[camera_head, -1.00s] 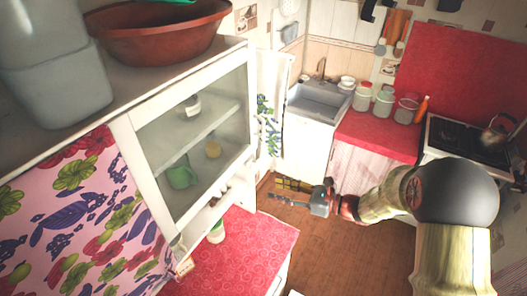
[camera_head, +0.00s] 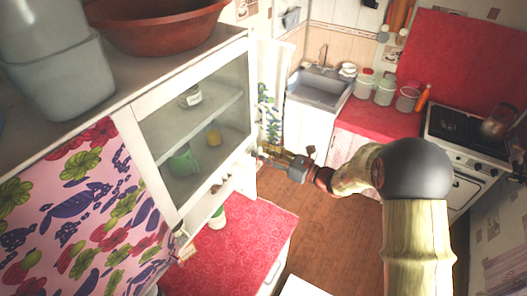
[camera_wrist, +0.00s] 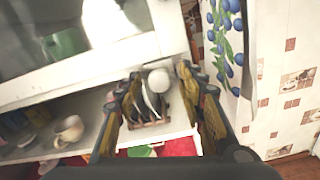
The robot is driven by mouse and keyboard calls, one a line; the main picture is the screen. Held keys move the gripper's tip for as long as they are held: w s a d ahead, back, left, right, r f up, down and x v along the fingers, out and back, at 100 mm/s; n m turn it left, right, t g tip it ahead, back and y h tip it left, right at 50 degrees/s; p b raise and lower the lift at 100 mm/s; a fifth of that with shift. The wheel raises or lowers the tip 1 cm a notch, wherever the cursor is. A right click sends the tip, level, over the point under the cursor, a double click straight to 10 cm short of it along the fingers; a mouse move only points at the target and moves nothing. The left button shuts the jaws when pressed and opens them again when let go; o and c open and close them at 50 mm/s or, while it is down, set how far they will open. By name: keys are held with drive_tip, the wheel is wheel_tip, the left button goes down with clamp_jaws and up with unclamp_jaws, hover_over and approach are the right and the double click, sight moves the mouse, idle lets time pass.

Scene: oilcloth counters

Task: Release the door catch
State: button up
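The white wall cabinet has a glazed door (camera_head: 200,125) that looks closed in the head view. Its white lower frame also shows in the wrist view (camera_wrist: 85,72). I cannot make out a catch on it. My gripper (camera_head: 262,154) is at the cabinet's lower right corner in the head view. In the wrist view my gripper (camera_wrist: 158,72) is open, with its two dark and yellow fingers well apart and nothing held. Between and beyond the fingers is the open shelf under the door, with a small rack of utensils (camera_wrist: 148,105) on it.
A floral curtain (camera_head: 75,220) hangs left of the glass, and a blue-flowered towel (camera_head: 268,110) hangs to its right. A red counter (camera_head: 235,245) lies below. Cups (camera_wrist: 68,131) stand on the open shelf. A brown basin (camera_head: 155,30) tops the cabinet. The wooden floor (camera_head: 335,235) is clear.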

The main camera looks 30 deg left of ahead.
drive_tip(key=c, duration=0.3)
clamp_jaws()
idle(0.3)
